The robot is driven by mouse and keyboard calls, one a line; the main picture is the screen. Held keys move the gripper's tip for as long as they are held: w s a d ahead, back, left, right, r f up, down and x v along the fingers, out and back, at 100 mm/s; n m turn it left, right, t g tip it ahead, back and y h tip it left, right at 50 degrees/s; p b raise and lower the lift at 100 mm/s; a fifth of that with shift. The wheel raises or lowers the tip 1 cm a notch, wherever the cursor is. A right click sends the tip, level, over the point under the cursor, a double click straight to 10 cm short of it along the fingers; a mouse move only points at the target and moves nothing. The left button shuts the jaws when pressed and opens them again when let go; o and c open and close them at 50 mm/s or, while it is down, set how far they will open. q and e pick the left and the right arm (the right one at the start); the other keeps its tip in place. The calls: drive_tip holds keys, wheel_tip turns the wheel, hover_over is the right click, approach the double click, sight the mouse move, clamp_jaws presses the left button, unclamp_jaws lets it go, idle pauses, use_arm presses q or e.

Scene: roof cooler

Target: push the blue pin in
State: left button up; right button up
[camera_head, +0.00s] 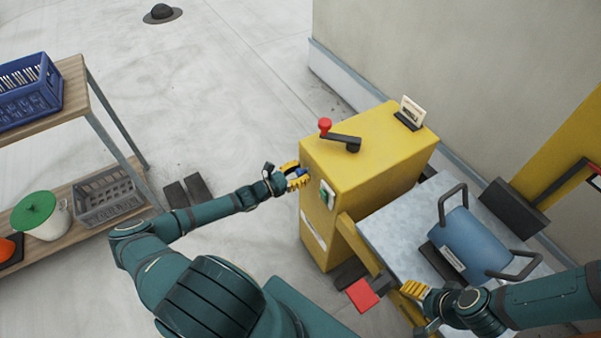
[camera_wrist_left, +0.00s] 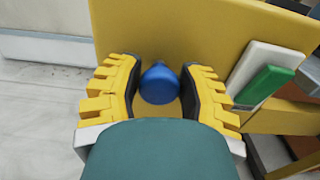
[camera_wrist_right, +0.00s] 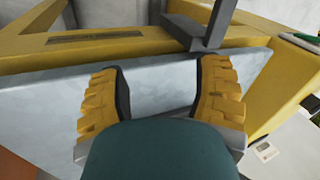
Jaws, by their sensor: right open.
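The blue pin (camera_wrist_left: 159,84) has a round blue head and stands on the side face of the yellow housing (camera_head: 365,158). In the head view a bit of the blue pin (camera_head: 300,171) shows at my left gripper (camera_head: 297,177). In the left wrist view my left gripper (camera_wrist_left: 160,88) has its fingers apart, one on each side of the blue head. I cannot tell whether the fingers touch it. My right gripper (camera_head: 415,292) is open at the edge of the grey plate (camera_head: 395,235), with nothing seen between its fingers in the right wrist view (camera_wrist_right: 160,92).
A red-knobbed lever (camera_head: 340,136) and a small card in a holder (camera_head: 412,110) are on the housing top. A blue two-handled container (camera_head: 470,243) stands on the plate. A shelf (camera_head: 75,85) with crates is at left.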

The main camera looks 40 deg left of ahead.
use_arm(q)
drive_tip(key=shift+o, duration=1.4)
drive_tip(key=v, duration=1.2)
